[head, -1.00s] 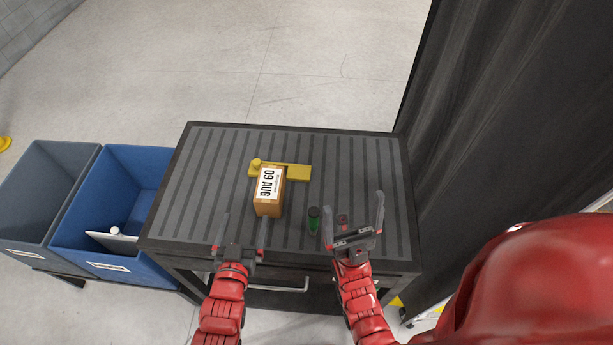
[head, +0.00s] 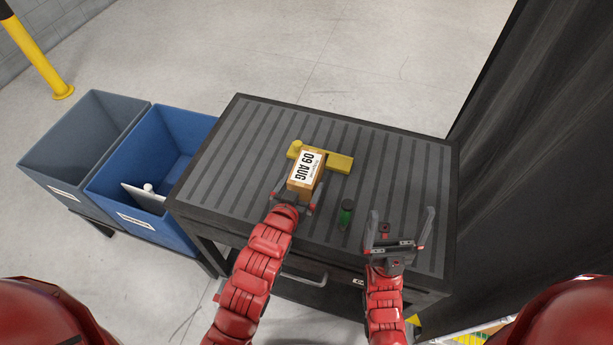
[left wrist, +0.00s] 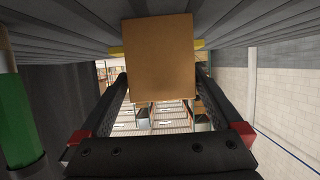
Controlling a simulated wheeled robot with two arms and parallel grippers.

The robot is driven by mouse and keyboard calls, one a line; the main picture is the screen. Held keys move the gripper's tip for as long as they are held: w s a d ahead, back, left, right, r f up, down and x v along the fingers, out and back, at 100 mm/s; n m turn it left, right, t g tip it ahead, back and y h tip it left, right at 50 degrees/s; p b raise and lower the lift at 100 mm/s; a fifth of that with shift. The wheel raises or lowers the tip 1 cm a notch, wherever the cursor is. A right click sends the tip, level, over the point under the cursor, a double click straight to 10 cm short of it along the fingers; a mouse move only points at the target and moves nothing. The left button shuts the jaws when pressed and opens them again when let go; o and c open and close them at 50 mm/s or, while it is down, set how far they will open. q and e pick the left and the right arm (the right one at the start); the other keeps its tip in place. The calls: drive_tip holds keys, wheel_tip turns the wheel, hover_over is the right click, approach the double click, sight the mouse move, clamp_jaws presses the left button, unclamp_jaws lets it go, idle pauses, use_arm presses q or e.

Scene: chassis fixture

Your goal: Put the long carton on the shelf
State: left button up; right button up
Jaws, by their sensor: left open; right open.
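My left gripper (head: 297,194) is at the carton's near end. In the left wrist view the brown face of the carton (left wrist: 160,60) shows between the two spread fingers of the left gripper (left wrist: 160,95); whether they touch it I cannot tell. My right gripper (head: 402,213) is open and empty over the table's near right part. I cannot make out which thing is the shelf.
A green cylinder with a dark cap (head: 345,213) stands between the grippers, right of the carton. A blue bin (head: 128,178) and a grey bin (head: 62,160) stand left of the table. A dark panel (head: 540,130) rises at the right. The table's far right is clear.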

use_arm(q)
drive_tip(key=shift+x, duration=2.75)
drive_tip(key=shift+a+r, duration=0.15)
clamp_jaws()
